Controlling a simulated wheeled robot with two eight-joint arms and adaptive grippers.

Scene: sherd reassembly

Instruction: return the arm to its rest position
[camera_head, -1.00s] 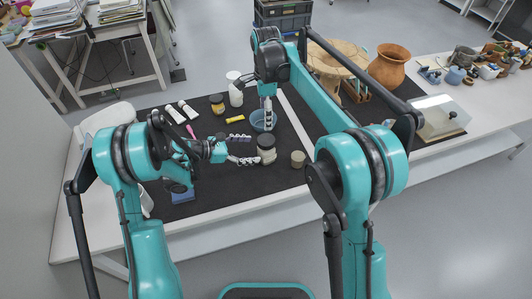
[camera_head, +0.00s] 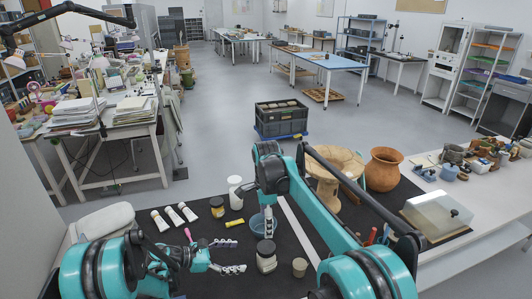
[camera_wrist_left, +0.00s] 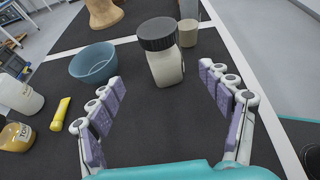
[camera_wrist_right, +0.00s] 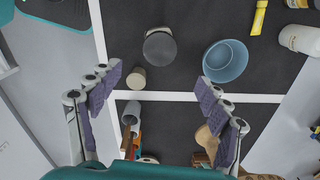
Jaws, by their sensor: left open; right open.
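My left gripper (camera_head: 228,255) is open and empty over the dark mat, just left of a white jar with a dark lid (camera_head: 266,257). In the left wrist view the jar (camera_wrist_left: 161,55) stands upright beyond the open fingers (camera_wrist_left: 165,105), apart from them. My right gripper (camera_head: 268,225) hangs over the mat by the blue bowl (camera_head: 257,223). In the right wrist view its fingers (camera_wrist_right: 155,105) are spread with nothing between them, and the jar (camera_wrist_right: 160,47) and bowl (camera_wrist_right: 226,62) show beyond them.
A terracotta pot (camera_head: 384,169) and a clear-lidded box (camera_head: 436,215) stand at the right.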

